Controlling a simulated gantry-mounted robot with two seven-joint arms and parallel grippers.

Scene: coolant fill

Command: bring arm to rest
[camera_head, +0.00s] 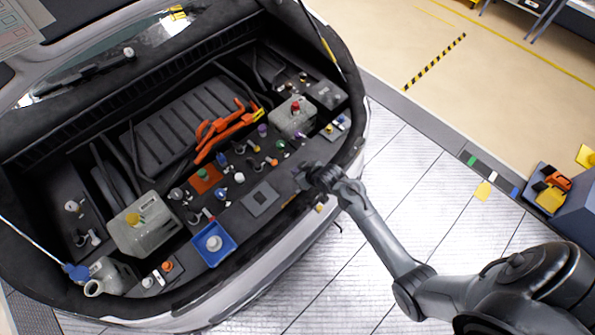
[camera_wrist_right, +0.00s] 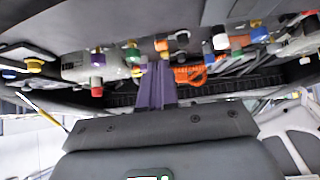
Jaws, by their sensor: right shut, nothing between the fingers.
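My right arm (camera_head: 375,235) reaches in from the lower right of the head view. Its gripper (camera_head: 303,178) is over the front edge of the engine bay, just right of the grey square pad (camera_head: 262,198). In the right wrist view, where the bay appears upside down, the purple-tinted fingers (camera_wrist_right: 156,88) are together with nothing between them. Whether the fingertips touch anything cannot be told. My left gripper is in neither view.
The open bay holds a reservoir with a yellow cap (camera_head: 140,232), one with a red cap (camera_head: 294,115), orange cables (camera_head: 225,130) and several small coloured caps. A blue tray (camera_head: 213,246) sits on the front edge.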

